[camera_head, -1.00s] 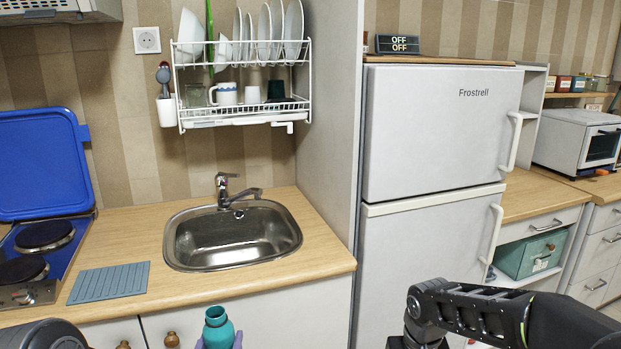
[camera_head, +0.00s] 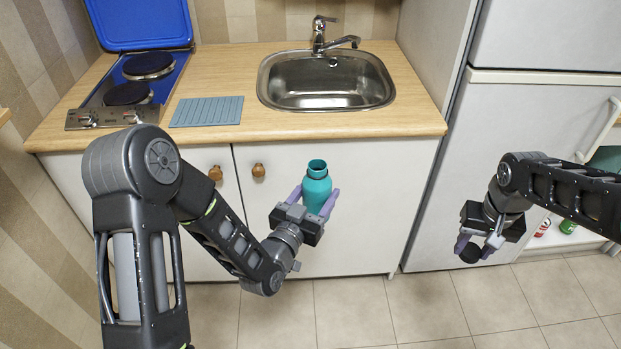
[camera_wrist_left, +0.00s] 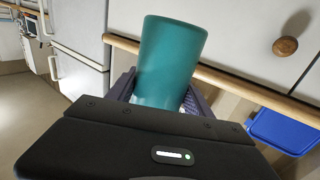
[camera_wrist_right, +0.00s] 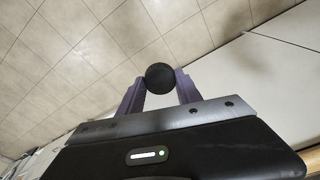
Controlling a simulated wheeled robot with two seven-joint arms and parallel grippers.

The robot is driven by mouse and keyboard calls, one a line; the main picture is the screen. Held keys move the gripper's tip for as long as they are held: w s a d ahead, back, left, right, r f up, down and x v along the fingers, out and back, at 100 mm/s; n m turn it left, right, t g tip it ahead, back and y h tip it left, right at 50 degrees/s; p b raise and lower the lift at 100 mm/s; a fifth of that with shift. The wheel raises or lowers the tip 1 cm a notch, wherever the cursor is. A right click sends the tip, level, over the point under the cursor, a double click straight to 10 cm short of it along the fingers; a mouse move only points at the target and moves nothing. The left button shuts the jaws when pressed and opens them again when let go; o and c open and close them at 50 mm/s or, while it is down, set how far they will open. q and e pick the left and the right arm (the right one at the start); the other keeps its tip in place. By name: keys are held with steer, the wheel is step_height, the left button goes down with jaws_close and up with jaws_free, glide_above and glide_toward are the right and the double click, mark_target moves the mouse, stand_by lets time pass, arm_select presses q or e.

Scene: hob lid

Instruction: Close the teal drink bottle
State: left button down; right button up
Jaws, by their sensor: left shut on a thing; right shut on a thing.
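The teal drink bottle (camera_head: 317,188) stands upright in the head view, its mouth uncovered and open at the top. My left gripper (camera_head: 313,200) is shut around its body and holds it in front of the white cabinet; the bottle also fills the middle of the left wrist view (camera_wrist_left: 170,62). My right gripper (camera_head: 472,248) is shut on a small round black cap (camera_head: 471,253), over the floor to the right and lower than the bottle. The cap also shows between the fingers in the right wrist view (camera_wrist_right: 160,77). Cap and bottle are well apart.
The wooden counter (camera_head: 225,70) with the sink (camera_head: 326,82) lies behind the bottle. A grey-blue mat (camera_head: 207,111) and the hob (camera_head: 130,93) with its raised blue lid (camera_head: 140,22) are on the left. The fridge (camera_head: 510,140) stands at right. The floor between the grippers is clear.

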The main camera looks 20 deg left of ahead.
arm_select(q)
steer(key=s+d+f+m+g+h, duration=0.3)
steer(key=s+d+m+h, duration=0.3)
steer(key=d, duration=0.5)
steer(key=shift+s+d+f+g+h, duration=0.2)
steer(key=shift+s+f+g+h, duration=0.2)
steer(key=shift+s+f+h, duration=0.6)
steer(key=shift+w, duration=0.1)
arm_select(e)
steer(key=shift+a, duration=0.1)
arm_select(q)
steer(key=shift+r, duration=0.1)
arm_select(e)
steer(key=s+a+r+n, duration=0.1)
steer(key=a+r+n, duration=0.2)
steer(key=a, duration=0.5)
steer(key=s+a+r+n, duration=0.1)
steer(key=a+r+n, duration=0.2)
steer(key=a+r, duration=0.3)
steer(key=a+r+n+y, duration=0.1)
steer(key=a+r+n, duration=0.2)
steer(key=a, duration=0.7)
step_height(320, 180, up, 2)
steer(key=shift+s+r, duration=0.2)
steer(key=shift+s, duration=0.2)
steer(key=shift+f, duration=0.1)
steer(key=shift+f, duration=1.95)
steer(key=shift+s, duration=0.1)
steer(key=shift+f, duration=0.85)
